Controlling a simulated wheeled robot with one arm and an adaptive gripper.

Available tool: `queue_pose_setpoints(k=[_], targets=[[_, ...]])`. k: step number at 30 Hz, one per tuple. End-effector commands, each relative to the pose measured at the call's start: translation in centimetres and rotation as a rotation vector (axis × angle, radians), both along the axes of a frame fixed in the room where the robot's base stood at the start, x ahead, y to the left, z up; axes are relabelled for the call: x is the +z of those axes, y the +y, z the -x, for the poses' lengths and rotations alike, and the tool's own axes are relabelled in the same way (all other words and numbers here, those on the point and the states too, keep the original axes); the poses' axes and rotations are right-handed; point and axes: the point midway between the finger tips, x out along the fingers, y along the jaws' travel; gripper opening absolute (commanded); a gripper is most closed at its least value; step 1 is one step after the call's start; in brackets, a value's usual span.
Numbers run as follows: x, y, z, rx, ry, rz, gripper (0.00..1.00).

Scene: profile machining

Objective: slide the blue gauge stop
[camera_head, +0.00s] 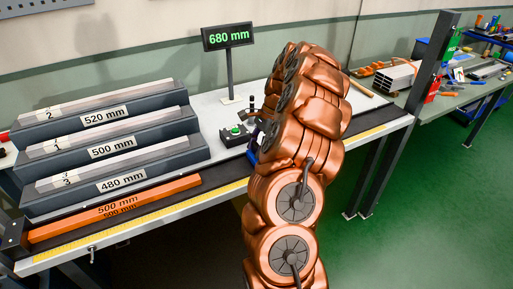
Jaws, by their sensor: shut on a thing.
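The blue gauge stop (254,142) shows only as a narrow blue edge just left of my copper arm, on the bench by the yellow scale. My arm hides most of it. The display (228,37) on a post reads 680 mm in green.
An orange bar (115,208) marked 500 mm lies along the front left. Grey stepped racks marked 520, 500 and 480 mm (121,186) stand behind it. A green-button box (235,135) sits left of the arm. The yellow scale (375,133) continues clear to the right.

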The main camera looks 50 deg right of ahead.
Motion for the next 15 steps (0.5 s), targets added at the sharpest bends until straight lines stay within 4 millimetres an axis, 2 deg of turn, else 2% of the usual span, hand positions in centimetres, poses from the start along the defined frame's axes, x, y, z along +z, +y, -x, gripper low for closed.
queue_pose_setpoints(k=[1, 8, 15], targets=[[-0.04, 0.00, 0.02, 0.001, 0.001, 0.001, 0.47], [-0.02, 0.00, 0.03, 0.000, 0.000, 0.000, 0.71], [-0.01, -0.01, 0.03, -0.001, 0.000, -0.001, 0.71]])
